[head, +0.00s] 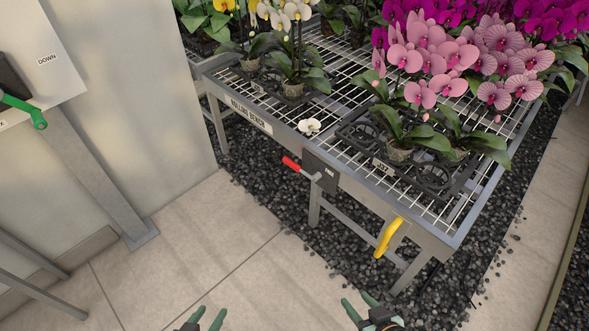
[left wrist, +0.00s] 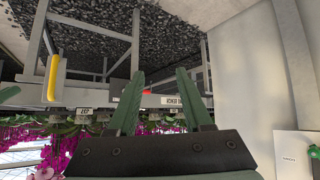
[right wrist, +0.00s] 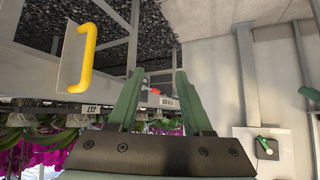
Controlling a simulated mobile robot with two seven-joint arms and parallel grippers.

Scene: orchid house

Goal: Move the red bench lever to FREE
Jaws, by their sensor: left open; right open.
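The red bench lever (head: 291,163) sticks out to the left from a dark plate (head: 321,171) on the front rail of the rolling bench (head: 251,115). The lettering on the plate is too small to read surely. A bit of red also shows between the fingers in the left wrist view (left wrist: 147,92) and the right wrist view (right wrist: 153,84). My left gripper (head: 207,317) is open and empty at the bottom edge of the head view. My right gripper (head: 360,303) is open and empty, further right. Both are well apart from the lever.
A yellow handle (head: 388,237) hangs at the bench's front right corner. Potted pink orchids (head: 430,90) and white orchids (head: 291,30) stand on the wire top. A fallen white bloom (head: 309,126) lies near the lever. A green-handled lever (head: 22,108) is at left. Paved floor (head: 200,255) is clear.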

